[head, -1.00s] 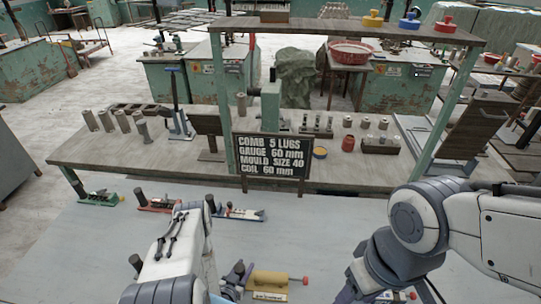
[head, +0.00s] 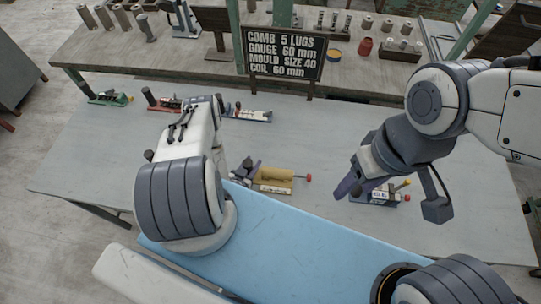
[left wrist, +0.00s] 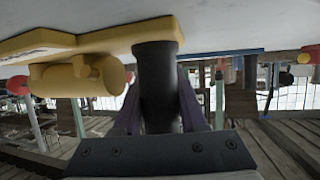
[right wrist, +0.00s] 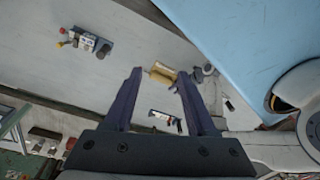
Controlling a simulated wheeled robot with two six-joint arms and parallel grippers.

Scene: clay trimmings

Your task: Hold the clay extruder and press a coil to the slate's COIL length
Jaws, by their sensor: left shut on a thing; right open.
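The yellow tool, which looks like the clay extruder (head: 273,176), lies on the bench with a red knob at its right end. Its label is too small to read. My left gripper (head: 238,172) is at its left end. In the left wrist view (left wrist: 155,120) it is shut on the upright dark post of the yellow extruder (left wrist: 100,72). My right gripper (head: 345,187) is open and empty, right of the extruder; the extruder shows far off between its fingers (right wrist: 160,105). The slate (head: 283,52) reads COIL 60 mm. No clay coil can be made out.
A blue tool (head: 378,195) with yellow and red knobs is beside my right gripper. Green (head: 108,98), red (head: 165,103) and blue (head: 250,115) tools lie along the bench's back edge. Bare bench (head: 340,130) lies between the slate and the extruder.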

